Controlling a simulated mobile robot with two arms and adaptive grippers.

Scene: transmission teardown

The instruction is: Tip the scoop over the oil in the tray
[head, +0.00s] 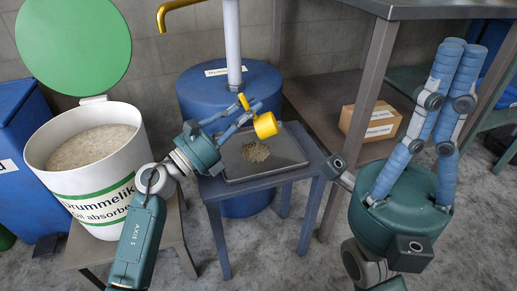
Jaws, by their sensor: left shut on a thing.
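The yellow scoop (265,125) is in my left gripper (243,114), which is shut on its handle. The scoop's cup is above the tray (289,166), near its back edge, and apart from it. The cup looks tilted; its inside is hidden from this side. The tray is a flat grey pan on a small blue-grey table. A small pile of beige granules (255,151) lies in the tray. I cannot make out the oil as a separate patch. My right gripper (462,48) points upward at the right, empty, its fingers together, far from the tray.
A white drum (55,178) of granules with an open green lid (72,45) stands at left. A blue barrel (195,88) with a pale pipe stands behind the tray. A cardboard box (371,121) is on the shelf at right, beside a bench leg (362,100).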

